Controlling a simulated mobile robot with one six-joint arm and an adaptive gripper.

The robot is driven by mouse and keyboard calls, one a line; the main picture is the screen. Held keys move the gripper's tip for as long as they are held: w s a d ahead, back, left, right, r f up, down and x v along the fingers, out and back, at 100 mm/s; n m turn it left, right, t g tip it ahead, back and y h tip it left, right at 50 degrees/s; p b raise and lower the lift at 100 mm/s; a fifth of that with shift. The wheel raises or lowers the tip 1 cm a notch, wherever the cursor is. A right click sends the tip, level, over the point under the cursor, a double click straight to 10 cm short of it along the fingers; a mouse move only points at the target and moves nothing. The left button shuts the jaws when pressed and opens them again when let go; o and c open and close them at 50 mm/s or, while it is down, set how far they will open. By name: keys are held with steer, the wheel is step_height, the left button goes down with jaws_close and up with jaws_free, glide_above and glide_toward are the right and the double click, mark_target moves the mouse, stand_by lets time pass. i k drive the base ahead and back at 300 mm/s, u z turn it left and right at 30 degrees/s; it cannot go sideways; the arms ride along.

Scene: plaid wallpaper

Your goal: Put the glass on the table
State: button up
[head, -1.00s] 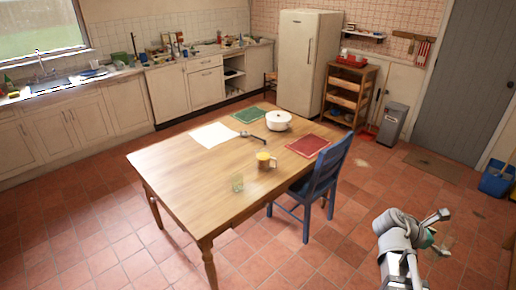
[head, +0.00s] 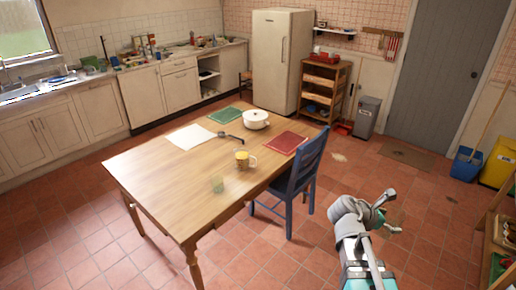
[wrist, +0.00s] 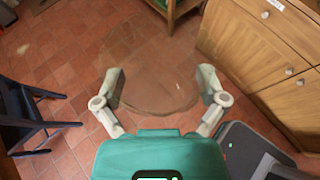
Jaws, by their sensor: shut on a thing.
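My gripper (wrist: 163,84) is shut on a clear glass (wrist: 150,62), with one finger on each side of its wide round outline in the wrist view. In the head view my gripper (head: 392,212) is at the lower right, over the floor and apart from the table; the glass in it is too faint to make out well. The wooden table (head: 155,185) stands left of my gripper.
A blue chair (head: 305,175) stands between my gripper and the table's right side. A white pot (head: 256,119), a ladle, a red mat (head: 285,143), a green mat (head: 225,115) and white paper (head: 190,136) lie farther back. The table's left front is bare.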

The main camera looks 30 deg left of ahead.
mark_target(190, 212)
steer(key=u, duration=1.45)
steer(key=i, duration=1.05)
